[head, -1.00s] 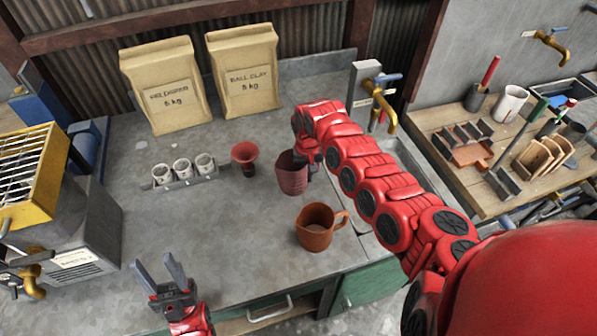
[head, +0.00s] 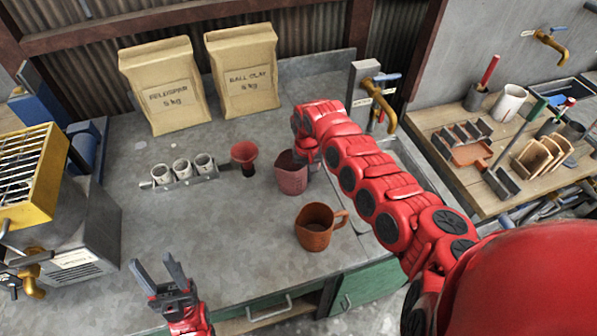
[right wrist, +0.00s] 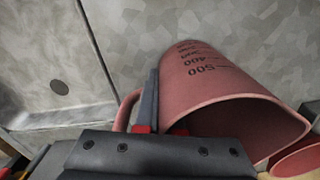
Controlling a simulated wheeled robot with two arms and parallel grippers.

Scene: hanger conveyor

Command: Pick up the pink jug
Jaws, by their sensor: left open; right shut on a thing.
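The pink jug (head: 291,174) stands upright on the grey worktop, or very close above it, which I cannot tell. In the right wrist view the pink jug (right wrist: 225,95) shows its dark measuring marks and wide mouth, with its handle at the left by the fingers. My right gripper (right wrist: 150,105) is shut on the jug at its handle side. In the head view my right arm mostly hides that gripper and the handle. My left gripper (head: 160,275) is open and empty above the worktop's front left part.
An orange-brown jug (head: 314,228) stands in front of the pink jug. A red funnel (head: 244,152) is just left of it. A rack of small white cups (head: 181,170) is further left. Two paper bags (head: 245,72) stand behind. A brass tap (head: 388,112) is at the right.

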